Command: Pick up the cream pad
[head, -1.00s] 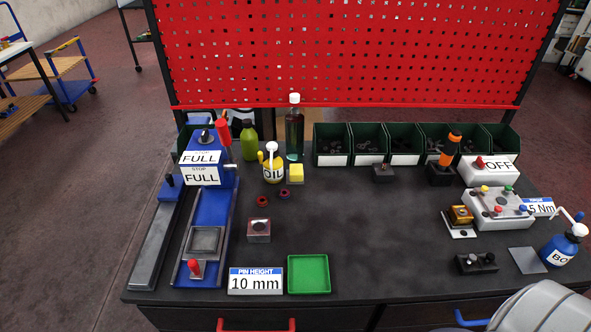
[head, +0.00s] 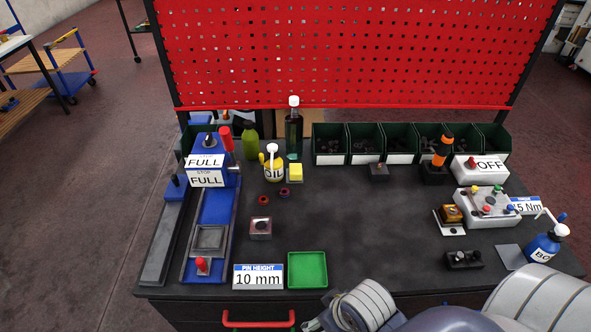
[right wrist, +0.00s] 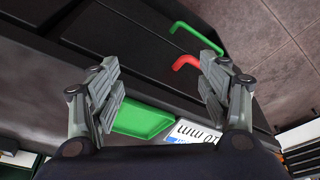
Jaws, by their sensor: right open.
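In the head view my right arm comes in at the bottom right, far in front of the block. My left gripper is not in view.
A green tray (head: 307,270) and a pin height sign (head: 258,277) lie at the front edge. A metal block (head: 260,228) and two dark red rings (head: 264,199) lie behind them. A tall bottle (head: 293,135) stands behind the yellow block.

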